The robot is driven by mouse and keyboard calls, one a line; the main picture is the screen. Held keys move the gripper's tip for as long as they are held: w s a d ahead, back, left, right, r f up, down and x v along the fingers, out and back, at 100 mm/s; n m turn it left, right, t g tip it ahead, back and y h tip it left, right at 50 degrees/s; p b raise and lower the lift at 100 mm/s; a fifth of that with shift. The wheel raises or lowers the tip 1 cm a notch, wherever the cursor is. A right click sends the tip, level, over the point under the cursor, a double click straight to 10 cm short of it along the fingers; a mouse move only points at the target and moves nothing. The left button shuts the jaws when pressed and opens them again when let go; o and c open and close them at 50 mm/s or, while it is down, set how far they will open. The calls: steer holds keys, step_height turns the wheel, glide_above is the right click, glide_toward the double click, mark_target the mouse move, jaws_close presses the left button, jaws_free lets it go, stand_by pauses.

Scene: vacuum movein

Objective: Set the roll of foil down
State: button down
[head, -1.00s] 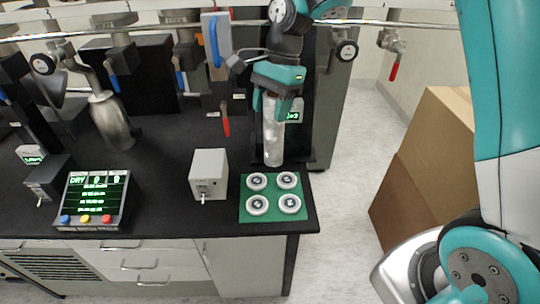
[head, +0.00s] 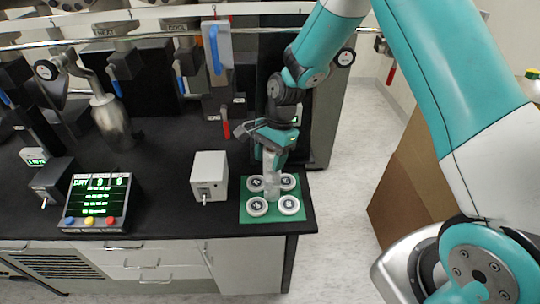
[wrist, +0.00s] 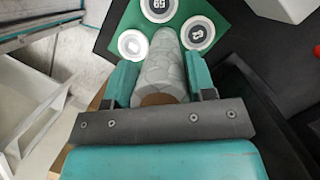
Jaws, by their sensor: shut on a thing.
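The roll of foil (head: 272,186) is a silvery, crinkled cylinder held upright over the green mat with white discs. My gripper (head: 269,160) is shut on its upper part. In the wrist view the roll (wrist: 165,65) sits between both teal fingers, its brown core end toward the camera. The roll's lower end is near the middle of the mat (head: 245,214), among the discs; I cannot tell whether it touches the mat.
Numbered white discs (head: 290,205) lie on the mat near the bench's right front corner. A grey box with a front lever (head: 209,177) stands left of the mat. A display panel (head: 97,200) is further left. A cardboard box (head: 400,205) stands right of the bench.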

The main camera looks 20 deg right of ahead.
steer(key=shift+f, duration=0.1)
steer(key=shift+c, duration=2.3)
jaws_free()
